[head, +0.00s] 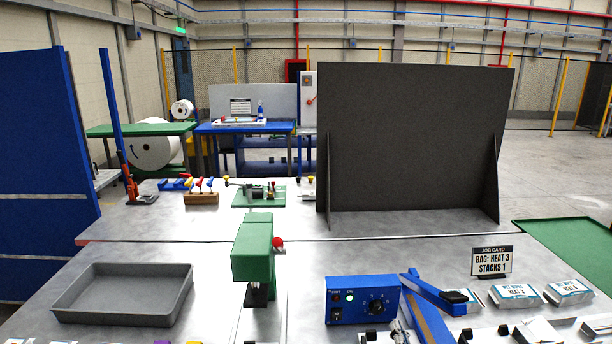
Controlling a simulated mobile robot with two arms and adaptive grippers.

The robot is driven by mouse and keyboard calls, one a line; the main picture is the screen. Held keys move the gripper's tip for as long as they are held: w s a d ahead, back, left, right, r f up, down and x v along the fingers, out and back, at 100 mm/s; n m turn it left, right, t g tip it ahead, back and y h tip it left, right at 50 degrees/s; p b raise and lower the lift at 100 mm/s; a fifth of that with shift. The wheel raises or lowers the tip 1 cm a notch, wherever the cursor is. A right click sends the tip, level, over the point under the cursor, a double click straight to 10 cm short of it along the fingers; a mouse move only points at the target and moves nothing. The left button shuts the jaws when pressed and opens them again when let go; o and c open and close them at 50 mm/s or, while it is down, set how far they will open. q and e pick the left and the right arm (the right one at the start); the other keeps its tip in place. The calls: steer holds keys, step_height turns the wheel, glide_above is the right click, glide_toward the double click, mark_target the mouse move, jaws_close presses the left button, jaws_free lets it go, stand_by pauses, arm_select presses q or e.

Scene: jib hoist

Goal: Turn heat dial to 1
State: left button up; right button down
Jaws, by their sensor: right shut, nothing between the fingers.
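The heat dial (376,307) is a black round knob on the front of a blue control box (345,291). A green lamp is lit on the box, left of the dial. The dial's setting is too small to read. My right gripper (399,331) is at the bottom edge, just below and right of the dial. It is shut and empty, and most of it is cut off by the frame. I cannot tell whether it touches the box. My left gripper is not in view.
A blue sealer arm (436,293) rises right of the box. A green press (253,252) and a grey tray (122,292) stand to the left. A job card (492,262) reads "BAG: HEAT 3 STACKS 1". White packs lie at right. A dark panel (415,140) stands behind.

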mark_target(377, 308)
steer(key=w, duration=0.3)
steer(key=shift+w+a+r, duration=0.1)
steer(key=shift+w+a, duration=0.1)
steer(key=shift+w, duration=0.1)
steer(key=shift+w+b, duration=0.55)
steer(key=shift+w, duration=0.75)
steer(key=shift+r, duration=0.15)
steer(key=shift+d+r, duration=0.1)
steer(key=shift+r, duration=0.1)
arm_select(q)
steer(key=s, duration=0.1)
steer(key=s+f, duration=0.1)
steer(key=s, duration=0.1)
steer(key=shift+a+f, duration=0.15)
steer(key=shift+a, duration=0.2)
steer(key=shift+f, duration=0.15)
arm_select(e)
steer(key=shift+a+f, duration=0.1)
steer(key=shift+a, duration=0.1)
